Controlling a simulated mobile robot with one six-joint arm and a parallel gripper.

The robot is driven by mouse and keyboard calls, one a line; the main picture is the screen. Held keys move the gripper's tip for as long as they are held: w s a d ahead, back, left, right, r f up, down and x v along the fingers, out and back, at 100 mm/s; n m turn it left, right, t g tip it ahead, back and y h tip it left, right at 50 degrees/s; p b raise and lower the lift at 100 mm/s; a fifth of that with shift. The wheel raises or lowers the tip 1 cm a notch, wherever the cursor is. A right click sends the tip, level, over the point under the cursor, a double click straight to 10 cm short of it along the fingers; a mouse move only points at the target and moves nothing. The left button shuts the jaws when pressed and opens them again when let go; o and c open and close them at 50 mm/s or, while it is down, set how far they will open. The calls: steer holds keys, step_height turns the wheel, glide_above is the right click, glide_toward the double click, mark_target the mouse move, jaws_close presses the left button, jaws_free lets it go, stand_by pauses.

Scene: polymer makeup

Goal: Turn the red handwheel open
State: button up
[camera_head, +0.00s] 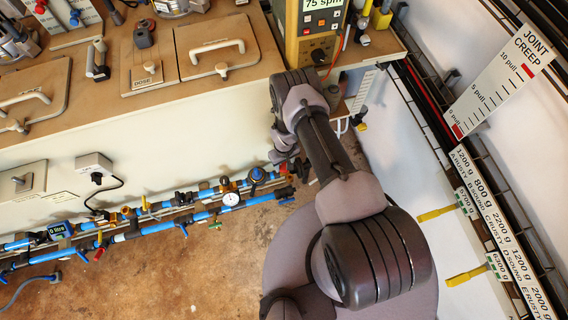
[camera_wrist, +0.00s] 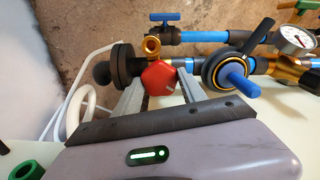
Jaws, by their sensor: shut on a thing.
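The red handwheel (camera_wrist: 158,78) sits on the pipework in the wrist view, just below a brass fitting (camera_wrist: 151,46). My gripper (camera_wrist: 160,80) has its two grey fingers on either side of the handwheel, closed on it. In the head view my gripper (camera_head: 287,150) is at the right end of the blue pipe run, low against the front of the white cabinet. The arm and gripper largely hide the handwheel there.
A black knob (camera_wrist: 102,73) lies left of the fingers. A black lever valve with a blue stem (camera_wrist: 238,83) and a pressure gauge (camera_wrist: 292,39) are to the right. Blue pipes (camera_head: 160,222) run left above brown floor. The cabinet (camera_head: 150,140) stands behind.

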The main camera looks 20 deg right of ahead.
mark_target(284, 165)
steer(key=shift+n, duration=0.4)
steer(key=o, duration=1.3)
steer(key=shift+o, duration=0.2)
steer(key=shift+r, duration=0.1)
step_height(284, 165, up, 17)
steer(key=p, duration=0.8)
steer(key=shift+r, duration=0.1)
